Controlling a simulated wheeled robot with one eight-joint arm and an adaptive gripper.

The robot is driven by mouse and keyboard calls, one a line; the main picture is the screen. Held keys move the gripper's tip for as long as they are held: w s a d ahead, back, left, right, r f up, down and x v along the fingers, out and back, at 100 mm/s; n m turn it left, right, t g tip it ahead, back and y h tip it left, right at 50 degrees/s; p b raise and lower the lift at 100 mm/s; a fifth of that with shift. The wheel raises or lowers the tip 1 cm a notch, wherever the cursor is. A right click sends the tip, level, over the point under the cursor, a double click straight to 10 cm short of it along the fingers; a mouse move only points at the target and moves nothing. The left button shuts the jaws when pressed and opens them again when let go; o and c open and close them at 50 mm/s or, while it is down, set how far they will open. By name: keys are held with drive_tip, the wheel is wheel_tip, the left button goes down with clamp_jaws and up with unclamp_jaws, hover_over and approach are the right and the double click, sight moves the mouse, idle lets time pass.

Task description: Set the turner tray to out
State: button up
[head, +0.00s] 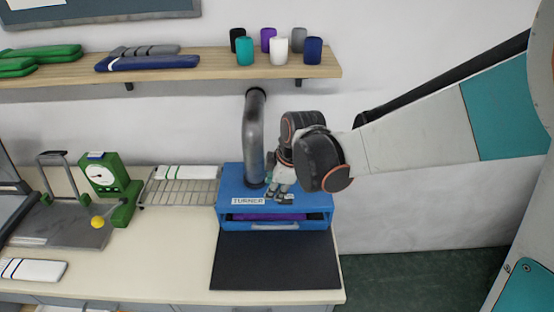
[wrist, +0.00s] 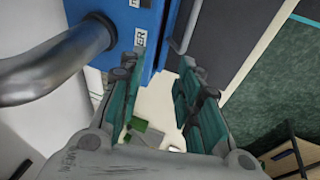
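The turner (head: 226,196) is a blue box labelled TURNER, with a grey pipe rising from its top. Its tray front (head: 312,225) is blue with a pale bar handle (head: 275,227); a purple item (head: 262,217) shows in the slot above it. The tray front sits close to the box's front face. My gripper (head: 282,194) is over the box's top, near its front edge, apart from the handle. In the wrist view my gripper (wrist: 163,62) has its fingers spread and nothing between them; the blue turner (wrist: 121,18) and the handle (wrist: 186,28) lie beyond them.
A dark mat (head: 275,265) lies clear in front of the turner. A wire rack (head: 180,192) with a folded white item stands to the left, then a green gauge device (head: 105,180). A wooden shelf (head: 215,66) with cups and folded knits hangs above. The grey pipe (head: 254,140) rises beside my gripper.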

drive_tip(key=shift+w+r+m+t+y, duration=0.2)
drive_tip(key=shift+w+r+t+y, duration=0.15)
drive_tip(key=shift+r, duration=0.45)
drive_tip(key=shift+w+r+m+t+y, duration=0.25)
drive_tip(key=shift+w+r+y, duration=0.15)
drive_tip(key=shift+r, duration=0.4)
drive_tip(key=shift+s, duration=0.1)
